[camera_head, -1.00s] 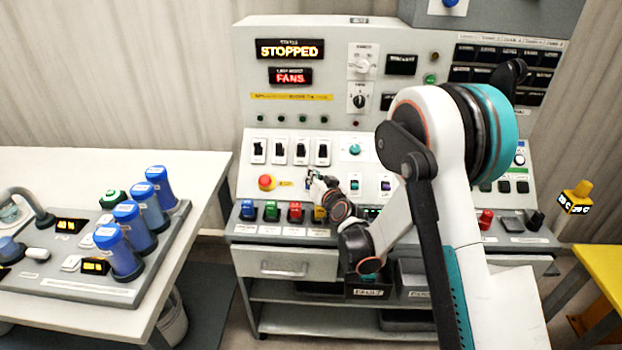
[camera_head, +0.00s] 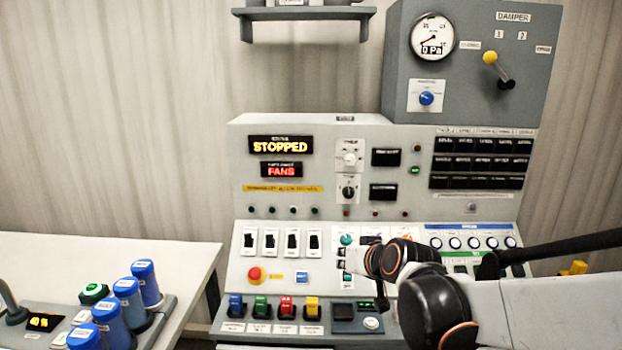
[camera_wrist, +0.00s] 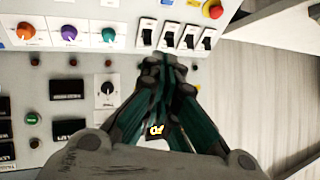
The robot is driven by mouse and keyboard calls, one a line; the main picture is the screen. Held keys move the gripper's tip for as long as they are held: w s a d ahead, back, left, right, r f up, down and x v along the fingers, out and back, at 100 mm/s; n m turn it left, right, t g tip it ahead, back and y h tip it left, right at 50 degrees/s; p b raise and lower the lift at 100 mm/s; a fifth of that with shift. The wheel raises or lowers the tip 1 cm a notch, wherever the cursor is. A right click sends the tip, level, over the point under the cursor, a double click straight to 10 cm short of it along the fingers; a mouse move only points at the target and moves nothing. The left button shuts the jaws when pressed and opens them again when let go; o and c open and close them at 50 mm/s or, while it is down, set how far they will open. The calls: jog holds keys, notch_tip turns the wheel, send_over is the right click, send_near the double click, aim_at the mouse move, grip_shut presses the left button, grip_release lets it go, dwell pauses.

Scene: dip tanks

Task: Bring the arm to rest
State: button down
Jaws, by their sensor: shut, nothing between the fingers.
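My gripper (camera_wrist: 163,66) is shut and empty in the wrist view, its dark and teal fingers together in front of the control panel. In the head view my arm comes in from the right edge, and its wrist is in front of the middle of the sloped console (camera_head: 235,275). The fingers are small and hard to make out there. The fingertips appear close to the row of black rocker switches (camera_wrist: 185,40) in the wrist view; whether they touch the panel I cannot tell.
The status display (camera_head: 281,146) reads STOPPED and the one below (camera_head: 281,170) reads FANS. A red emergency button (camera_head: 256,274) and coloured switches line the console. A damper box (camera_head: 470,60) with a gauge is above right. A white table (camera_head: 110,255) with blue-capped cylinders is left.

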jog(key=s+d+g+h, duration=0.1)
jog(key=s+d, duration=0.3)
jog(key=s, duration=0.5)
jog(key=s+d+f+g+h, duration=0.1)
jog(key=s+d, duration=0.3)
jog(key=s, duration=0.5)
jog(key=s+d+f+m+g+h, duration=0.1)
jog(key=s+d, duration=0.3)
jog(key=s, duration=0.5)
jog(key=shift+f+g+h, duration=0.2)
jog(key=shift+g+h, duration=0.2)
jog(key=shift+h, duration=0.2)
